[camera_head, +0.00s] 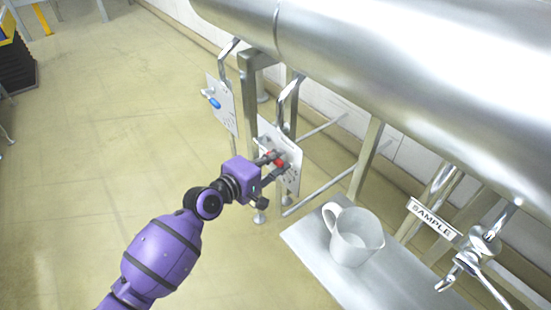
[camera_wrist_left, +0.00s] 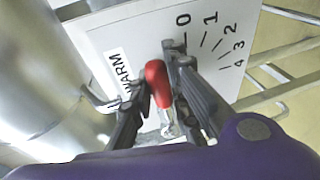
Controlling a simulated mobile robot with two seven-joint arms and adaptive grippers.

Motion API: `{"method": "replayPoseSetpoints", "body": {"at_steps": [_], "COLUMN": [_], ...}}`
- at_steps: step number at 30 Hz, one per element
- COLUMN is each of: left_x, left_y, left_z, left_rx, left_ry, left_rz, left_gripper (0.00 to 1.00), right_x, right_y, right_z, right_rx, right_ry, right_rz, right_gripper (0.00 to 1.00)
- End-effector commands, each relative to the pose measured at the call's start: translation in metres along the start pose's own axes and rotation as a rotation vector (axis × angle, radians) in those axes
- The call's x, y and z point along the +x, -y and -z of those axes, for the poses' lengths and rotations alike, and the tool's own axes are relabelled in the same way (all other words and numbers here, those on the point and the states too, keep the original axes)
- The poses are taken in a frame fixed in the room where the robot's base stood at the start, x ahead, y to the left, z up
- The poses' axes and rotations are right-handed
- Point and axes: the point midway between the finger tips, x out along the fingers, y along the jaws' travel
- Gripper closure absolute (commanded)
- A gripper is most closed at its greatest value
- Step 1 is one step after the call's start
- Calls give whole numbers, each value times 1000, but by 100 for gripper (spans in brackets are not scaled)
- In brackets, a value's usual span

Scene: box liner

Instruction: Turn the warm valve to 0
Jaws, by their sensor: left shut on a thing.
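The warm valve has a red handle (camera_head: 279,164) on a white plate (camera_head: 290,146) below the big steel pipe. In the left wrist view, the red handle (camera_wrist_left: 157,84) stands between the fingers of my left gripper (camera_wrist_left: 154,72), which is shut on it. The plate (camera_wrist_left: 110,42) there reads WARM, with a scale 0 to 4 fanning to the right. The handle's red end points up the picture, a little left of the 0 mark. The fingers hide part of the plate and valve. In the head view my left gripper (camera_head: 272,164) reaches the valve from the lower left.
A second plate with a blue handle (camera_head: 211,101) is further back left. A white jug (camera_head: 352,238) stands on a metal shelf (camera_head: 318,262) at lower right. A SAMPLE sign (camera_head: 434,219) and tap are right of it.

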Motion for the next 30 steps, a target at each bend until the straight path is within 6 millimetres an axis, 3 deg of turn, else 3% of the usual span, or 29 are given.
{"method": "replayPoseSetpoints", "body": {"at_steps": [1,2,6,17,22,30], "left_x": [0,0,0,-4,-28,-86], "left_y": [-3,-3,-2,0,0,0], "left_z": [1,1,1,1,0,1], "left_rx": [1,1,1,1,2,2], "left_ry": [-1,-1,-1,-1,-1,-2], "left_rz": [-5,-5,-4,-1,0,-1], "left_gripper": [100,82,65,65,65,65], "right_x": [0,0,0,0,0,0], "right_y": [0,0,0,0,0,0], "right_z": [0,0,0,-1,0,0], "right_rx": [0,0,0,-1,0,0], "right_ry": [0,1,1,4,2,0], "right_rz": [0,0,0,0,0,0], "right_gripper": [60,60,60,60,60,60]}}
